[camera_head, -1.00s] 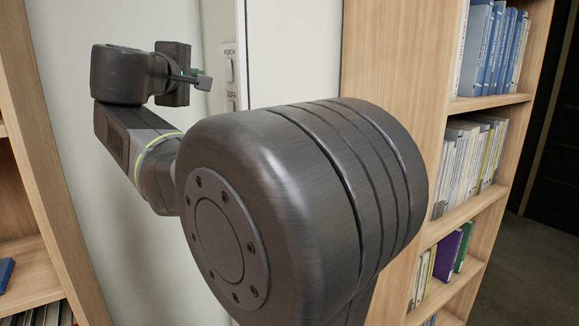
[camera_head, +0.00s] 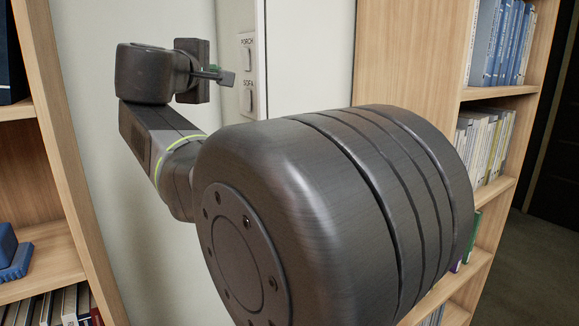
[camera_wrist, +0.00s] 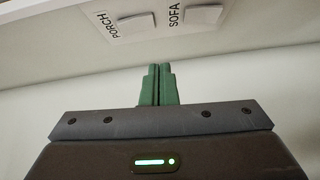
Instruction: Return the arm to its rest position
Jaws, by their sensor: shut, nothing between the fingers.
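My gripper (camera_head: 222,76) is at the upper left of the head view, in front of the pale wall and just left of the switches. In the wrist view its green fingers (camera_wrist: 157,84) are together with nothing between them. The wall switches labelled PORCH (camera_wrist: 130,25) and SOFA (camera_wrist: 202,15) are beyond the fingertips, which look apart from them. In the head view the PORCH switch (camera_head: 248,59) sits above the SOFA switch (camera_head: 249,100). My arm's large dark joint fills the centre and hides what is behind it.
A wooden bookcase (camera_head: 400,75) with several books stands on the right, close behind my arm. Another wooden shelf (camera_head: 62,130) stands on the left, with a blue object (camera_head: 14,255) on it. Bare wall (camera_head: 95,75) lies between the left shelf and my gripper.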

